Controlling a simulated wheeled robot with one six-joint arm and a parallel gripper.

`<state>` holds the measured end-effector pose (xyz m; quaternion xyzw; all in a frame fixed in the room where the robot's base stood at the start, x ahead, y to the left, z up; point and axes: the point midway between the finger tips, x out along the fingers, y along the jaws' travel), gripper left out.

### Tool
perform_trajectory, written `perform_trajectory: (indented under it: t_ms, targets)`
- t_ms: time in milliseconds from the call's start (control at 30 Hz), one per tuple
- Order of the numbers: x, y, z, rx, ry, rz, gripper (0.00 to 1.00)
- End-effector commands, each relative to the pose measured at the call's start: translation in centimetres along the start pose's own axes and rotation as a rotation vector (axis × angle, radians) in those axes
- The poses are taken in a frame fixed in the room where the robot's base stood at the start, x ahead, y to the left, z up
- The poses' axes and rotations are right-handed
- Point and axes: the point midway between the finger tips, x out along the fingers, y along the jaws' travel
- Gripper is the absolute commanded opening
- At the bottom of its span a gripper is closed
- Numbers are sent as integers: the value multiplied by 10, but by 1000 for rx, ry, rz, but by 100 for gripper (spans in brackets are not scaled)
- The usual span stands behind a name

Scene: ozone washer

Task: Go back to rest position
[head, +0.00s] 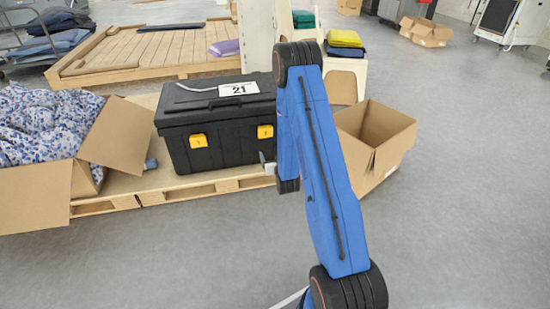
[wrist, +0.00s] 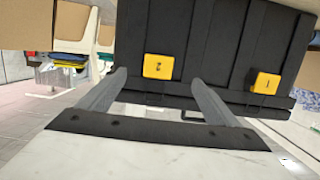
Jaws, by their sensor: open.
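My gripper (wrist: 160,95) shows in the wrist view with its two grey fingers spread wide and nothing between them. In the head view a small part of my gripper (head: 267,165) shows at the front of a black toolbox, and my blue arm hides the rest. The black toolbox (head: 215,145) stands shut on a wooden pallet. It has two yellow latches and a white label reading 21 on its lid. The toolbox (wrist: 208,50) also fills the wrist view beyond the fingers, upside down. I cannot tell whether the fingers touch it.
An open cardboard box (head: 118,140) with blue-and-white floral cloth is left of the toolbox. An empty open box (head: 385,140) is right of my arm. The pallet (head: 165,190) edges toward me. The grey floor (head: 470,200) at right and front is clear.

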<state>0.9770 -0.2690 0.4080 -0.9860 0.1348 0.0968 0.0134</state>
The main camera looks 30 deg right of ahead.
Motion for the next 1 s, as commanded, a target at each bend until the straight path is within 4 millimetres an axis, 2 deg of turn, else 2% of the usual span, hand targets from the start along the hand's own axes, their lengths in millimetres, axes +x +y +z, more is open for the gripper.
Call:
perform_trajectory:
  t_ms: [667,833,1000]
  targets:
    - [2,0,-2,0,0,0,84]
    - [1,-6,-19,-2,-18,-7,84]
    - [-6,-18,-53,-6,-75,-23,84]
